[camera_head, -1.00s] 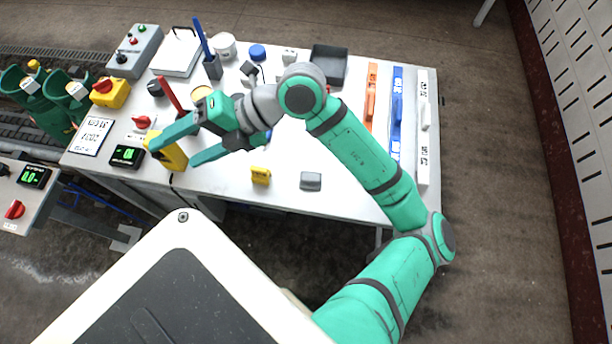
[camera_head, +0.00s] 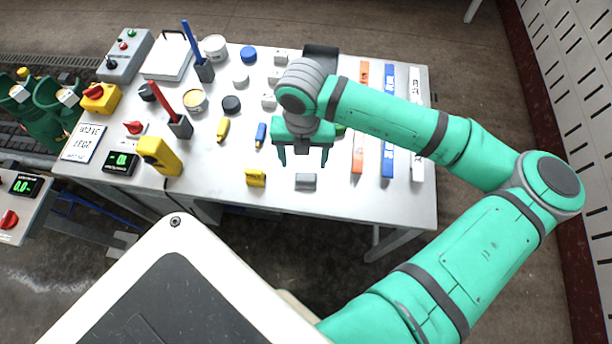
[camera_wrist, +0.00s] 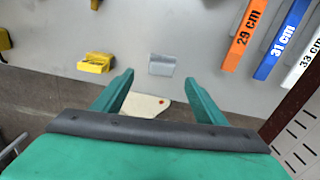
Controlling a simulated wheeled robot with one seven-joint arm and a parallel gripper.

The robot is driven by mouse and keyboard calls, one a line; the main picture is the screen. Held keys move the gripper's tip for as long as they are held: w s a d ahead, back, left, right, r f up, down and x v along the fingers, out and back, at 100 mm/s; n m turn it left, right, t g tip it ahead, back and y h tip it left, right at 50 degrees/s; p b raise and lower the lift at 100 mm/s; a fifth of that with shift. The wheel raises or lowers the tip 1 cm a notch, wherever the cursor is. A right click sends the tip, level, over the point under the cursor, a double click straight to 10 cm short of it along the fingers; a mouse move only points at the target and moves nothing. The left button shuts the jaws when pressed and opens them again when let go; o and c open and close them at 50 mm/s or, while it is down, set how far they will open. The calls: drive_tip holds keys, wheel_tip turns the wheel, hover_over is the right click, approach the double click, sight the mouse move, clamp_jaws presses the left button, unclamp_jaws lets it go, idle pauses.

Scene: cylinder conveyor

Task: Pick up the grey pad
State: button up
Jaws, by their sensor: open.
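The grey pad (camera_head: 306,181) is a small grey block lying near the front edge of the white table. It also shows in the wrist view (camera_wrist: 162,65), beyond the fingertips and a little right of the line between them. My gripper (camera_head: 303,163) is open and empty, pointing down above the table just behind the pad in the head view. In the wrist view the two green fingers (camera_wrist: 158,88) are spread apart, and the pad is clear of both.
A yellow block (camera_head: 255,178) lies left of the pad. Orange (camera_head: 358,155), blue (camera_head: 387,160) and white (camera_head: 417,160) labelled bars lie to the right. A dark tray (camera_head: 320,52) stands at the back. The table around the pad is clear.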

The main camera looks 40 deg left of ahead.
sight(306, 177)
drive_tip(key=shift+s+d+f, duration=0.1)
drive_tip(key=shift+d+f, duration=0.1)
drive_tip(key=shift+f, duration=1.8)
drive_tip(key=shift+d+f, duration=0.2)
drive_tip(key=shift+f, duration=1.75)
drive_tip(key=shift+c, duration=0.3)
drive_tip(key=c, duration=1.1)
drive_tip(key=shift+r, duration=0.1)
